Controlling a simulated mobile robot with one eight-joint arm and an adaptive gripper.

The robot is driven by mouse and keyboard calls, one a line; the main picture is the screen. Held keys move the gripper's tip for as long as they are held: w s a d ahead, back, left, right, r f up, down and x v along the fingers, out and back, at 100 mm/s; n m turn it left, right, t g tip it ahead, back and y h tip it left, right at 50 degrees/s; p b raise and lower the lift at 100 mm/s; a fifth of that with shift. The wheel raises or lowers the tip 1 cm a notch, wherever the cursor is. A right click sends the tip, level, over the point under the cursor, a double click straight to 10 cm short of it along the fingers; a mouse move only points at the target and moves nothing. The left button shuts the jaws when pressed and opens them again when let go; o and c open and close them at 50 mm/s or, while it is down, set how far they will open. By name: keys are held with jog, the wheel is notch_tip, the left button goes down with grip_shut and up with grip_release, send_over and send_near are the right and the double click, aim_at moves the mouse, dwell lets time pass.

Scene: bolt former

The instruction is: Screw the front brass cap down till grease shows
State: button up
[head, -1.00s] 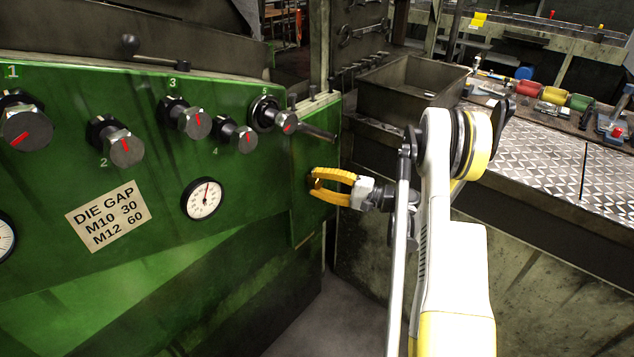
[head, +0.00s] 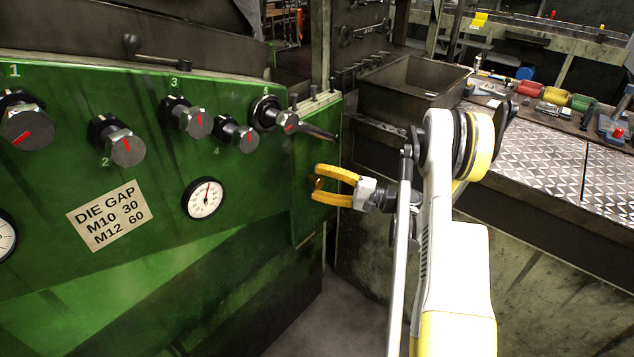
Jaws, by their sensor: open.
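My gripper (head: 318,182) has yellow fingers. It is open in front of the narrow right-hand section of the green machine (head: 250,175), with its fingers pointing left. Nothing can be made out held between the fingers. Several small upright posts (head: 313,92) stand along the top edge of the right-hand section, above my gripper; I cannot tell whether any is brass. No grease is visible. Any small part behind the fingers is hidden.
A black lever (head: 318,132) sticks out just above my gripper. Numbered knobs (head: 126,149) and a dial gauge (head: 203,198) are on the panel to the left. An open metal bin (head: 400,90) and a tread-plate bench (head: 545,140) stand to the right.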

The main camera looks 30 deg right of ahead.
jog(key=v, duration=1.1)
jog(key=shift+s+d, duration=0.2)
jog(key=shift+r, duration=0.1)
